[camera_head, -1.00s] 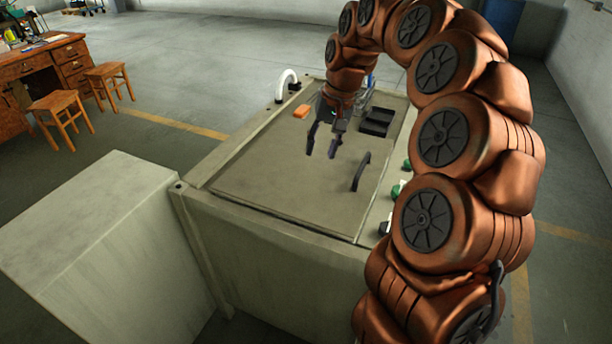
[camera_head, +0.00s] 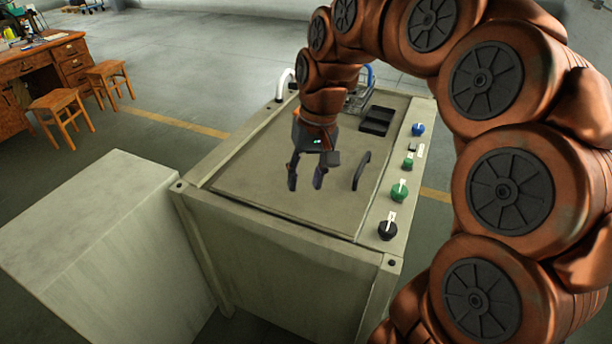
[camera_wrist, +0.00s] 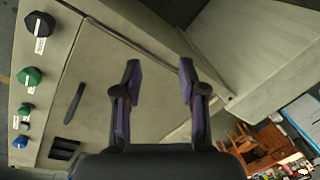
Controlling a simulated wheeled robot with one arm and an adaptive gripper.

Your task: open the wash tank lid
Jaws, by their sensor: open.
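The wash tank lid (camera_head: 262,180) is a flat grey-beige panel lying shut on top of the tank (camera_head: 280,270). A dark bar handle (camera_head: 361,171) stands on the lid near its right edge. In the wrist view the handle (camera_wrist: 74,103) lies left of my fingers, on the lid (camera_wrist: 108,75). My gripper (camera_head: 305,182) is open and empty, with its fingers pointing down above the lid, left of the handle. It also shows in the wrist view (camera_wrist: 158,85). I cannot tell its exact height above the lid.
Knobs, green (camera_head: 399,191), black (camera_head: 387,230) and blue (camera_head: 418,129), line the right rim. A black tray (camera_head: 377,120) and a wire basket (camera_head: 359,97) sit at the lid's far end, near a white curved pipe (camera_head: 284,84). A grey block (camera_head: 90,225) stands left.

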